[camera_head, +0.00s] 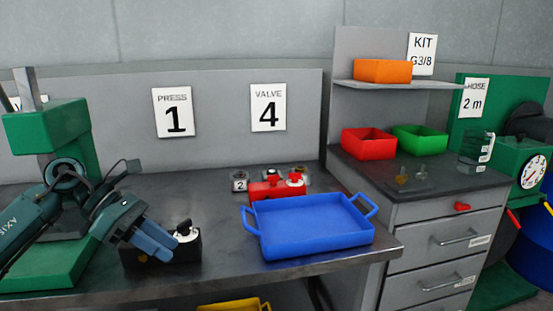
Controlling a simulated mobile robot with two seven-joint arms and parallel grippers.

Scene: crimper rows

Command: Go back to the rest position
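My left arm comes in from the left, in front of the green press (48,130). My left gripper (160,248) points down to the right, with its blue-grey fingers in front of a small black block with a knob (187,252). The fingers look close together, but I cannot tell whether they are open or shut, or whether they touch the block. I see nothing clearly held in them. My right gripper is not in view.
A blue tray (312,251) stands empty near the bench's front edge. Behind it are a red valve block (277,190) and small fittings. Red (369,143), green (420,138) and orange (383,70) bins stand at the right.

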